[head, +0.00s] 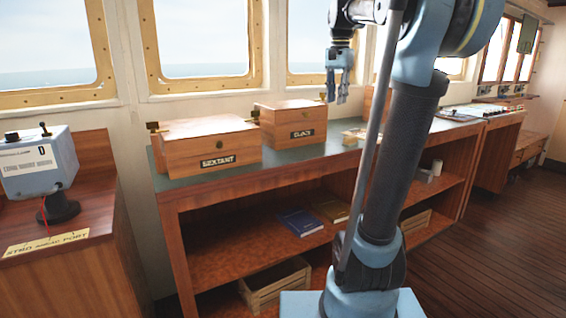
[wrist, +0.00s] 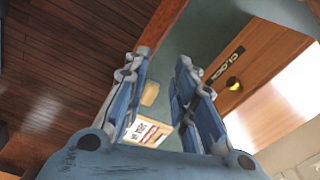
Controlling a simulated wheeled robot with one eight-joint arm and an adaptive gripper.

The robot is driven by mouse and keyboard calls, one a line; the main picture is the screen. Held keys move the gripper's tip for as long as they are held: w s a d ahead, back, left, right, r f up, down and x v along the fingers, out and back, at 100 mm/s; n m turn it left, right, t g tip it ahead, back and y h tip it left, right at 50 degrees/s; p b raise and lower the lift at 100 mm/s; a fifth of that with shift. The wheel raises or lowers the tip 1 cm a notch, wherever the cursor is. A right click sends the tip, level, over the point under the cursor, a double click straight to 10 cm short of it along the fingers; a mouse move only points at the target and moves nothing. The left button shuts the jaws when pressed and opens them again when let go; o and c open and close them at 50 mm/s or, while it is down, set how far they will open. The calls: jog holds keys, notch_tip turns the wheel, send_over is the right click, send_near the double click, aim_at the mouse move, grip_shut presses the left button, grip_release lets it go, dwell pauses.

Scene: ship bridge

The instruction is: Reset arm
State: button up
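My gripper (head: 341,88) hangs above the green-topped chart table (head: 330,150), to the right of the box labelled CLOCK (head: 293,122). In the wrist view its two blue fingers (wrist: 160,95) are apart with nothing held between them. The CLOCK box also shows at the right of the wrist view (wrist: 265,62), beside the fingers. Past the fingertips a small labelled item (wrist: 148,132) and a tan block (wrist: 150,93) lie on the table top. My arm hides part of the table in the head view.
A box labelled SEXTANT (head: 208,145) stands left of the CLOCK box. The shelf below holds a blue book (head: 300,222), and a wooden crate (head: 275,285) sits lower down. A grey device (head: 40,165) stands on the left cabinet. Plank floor (head: 500,240) is clear at the right.

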jog(key=s+f+n, duration=0.2)
jog(key=s+f, duration=0.6)
jog(key=f, duration=0.4)
jog(key=s+f+n+t, duration=0.1)
jog(key=s+f+n, duration=0.2)
jog(key=s+f, duration=0.6)
jog(key=s+f+n, duration=0.3)
jog(key=s+f, duration=0.6)
jog(key=f, duration=0.6)
jog(key=shift+s+d+f, duration=0.25)
jog(key=shift+d+f, duration=0.1)
